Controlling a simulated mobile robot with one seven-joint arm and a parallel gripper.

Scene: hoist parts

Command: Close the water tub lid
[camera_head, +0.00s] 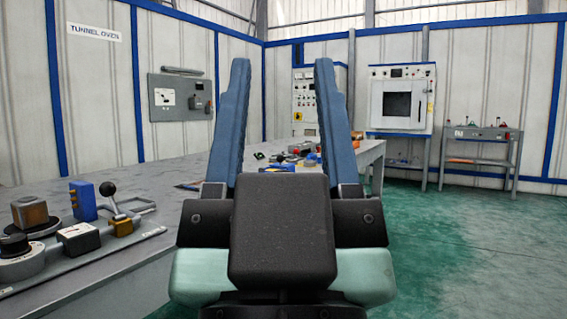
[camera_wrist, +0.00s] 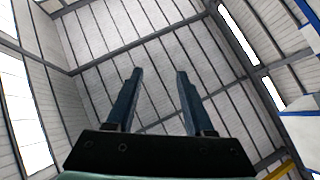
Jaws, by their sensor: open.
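My gripper (camera_head: 281,125) points upward in the middle of the head view. Its two blue fingers stand wide apart with nothing between them. In the wrist view my gripper (camera_wrist: 157,82) is also open and empty, against the hall's ceiling. I cannot make out a water tub or its lid in either view. My gripper and its wrist hide part of the table and the floor behind them.
A long grey table (camera_head: 150,185) runs along the left. Mechanical parts, a blue block (camera_head: 83,201) and a lever with a black knob (camera_head: 109,190) lie on it. A white cabinet (camera_head: 401,98) and a grey cart (camera_head: 482,135) stand at the back right. The green floor (camera_head: 470,240) at right is clear.

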